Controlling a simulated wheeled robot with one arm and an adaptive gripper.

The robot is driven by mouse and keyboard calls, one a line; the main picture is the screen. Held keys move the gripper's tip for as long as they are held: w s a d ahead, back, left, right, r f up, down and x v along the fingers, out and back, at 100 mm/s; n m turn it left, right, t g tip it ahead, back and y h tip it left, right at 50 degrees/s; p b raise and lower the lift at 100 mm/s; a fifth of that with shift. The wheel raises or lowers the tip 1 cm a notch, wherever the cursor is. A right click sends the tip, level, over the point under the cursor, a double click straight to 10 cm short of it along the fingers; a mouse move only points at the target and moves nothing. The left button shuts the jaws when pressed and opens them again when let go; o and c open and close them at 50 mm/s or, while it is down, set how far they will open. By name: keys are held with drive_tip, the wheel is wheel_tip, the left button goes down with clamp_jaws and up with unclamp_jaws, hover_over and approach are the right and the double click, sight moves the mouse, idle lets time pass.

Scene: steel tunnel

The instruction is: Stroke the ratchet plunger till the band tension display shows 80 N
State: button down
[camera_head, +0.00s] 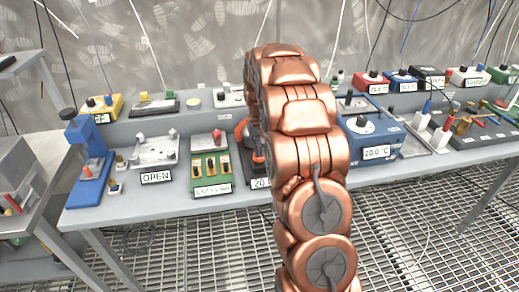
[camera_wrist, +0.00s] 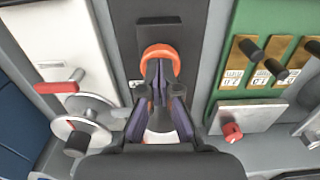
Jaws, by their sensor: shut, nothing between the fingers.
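A dark unit with an orange part stands mid-bench, mostly behind my arm in the head view, where a sliver of orange (camera_head: 258,156) shows. Its label display (camera_head: 261,183) begins with "20"; the rest is hidden, so I cannot read its value or unit. In the wrist view a rounded orange part (camera_wrist: 159,52) sits on the dark plate (camera_wrist: 190,40). My gripper (camera_wrist: 160,75) is shut and empty, its fingertips at the orange part; I cannot tell whether they touch. More orange shows below, between the fingers. I cannot make out the plunger's stroke.
A green board with brass switches (camera_head: 209,168) stands left of the dark unit, and a blue box reading 20.0 °C (camera_head: 376,153) stands right. A plate labelled OPEN (camera_head: 156,178) and a blue press (camera_head: 87,150) are farther left. Neighbouring devices stand close to my gripper.

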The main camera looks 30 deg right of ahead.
drive_tip(key=shift+f, duration=0.15)
wheel_tip(320, 180, up, 14)
drive_tip(key=b, duration=0.2)
idle(0.5)
idle(1.3)
